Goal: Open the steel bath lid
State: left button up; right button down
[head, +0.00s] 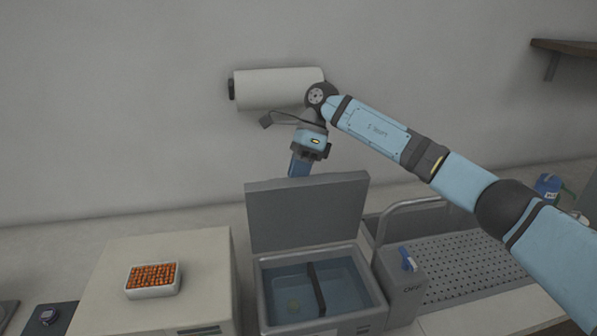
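The steel bath (266,301) stands at the bottom centre, with water and a dark divider inside. Its grey lid (307,213) stands raised and nearly upright at the back edge, so the basin is uncovered. My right arm reaches in from the right, and its gripper (300,166) points down behind the lid's top edge. The fingertips are hidden by the lid, so I cannot see whether they are open or touch it. My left gripper is not in view.
A paper roll (280,89) hangs on the wall behind my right gripper. A beige box (205,265) with a white tray (153,292) of orange pieces stands to the left. A sink tap (411,203) and perforated drainboard (462,265) are to the right.

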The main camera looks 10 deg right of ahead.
jog(key=c, duration=1.3)
grip_release()
jog(key=shift+f, duration=0.45)
jog(key=shift+o, duration=0.9)
jog(key=shift+w, duration=0.2)
jog(key=shift+s+r, duration=0.1)
jog(key=shift+r, duration=0.15)
jog(key=b+v, duration=0.1)
jog(key=v, duration=1.2)
jog(key=shift+w+r, duration=0.2)
jog(key=shift+w, duration=0.05)
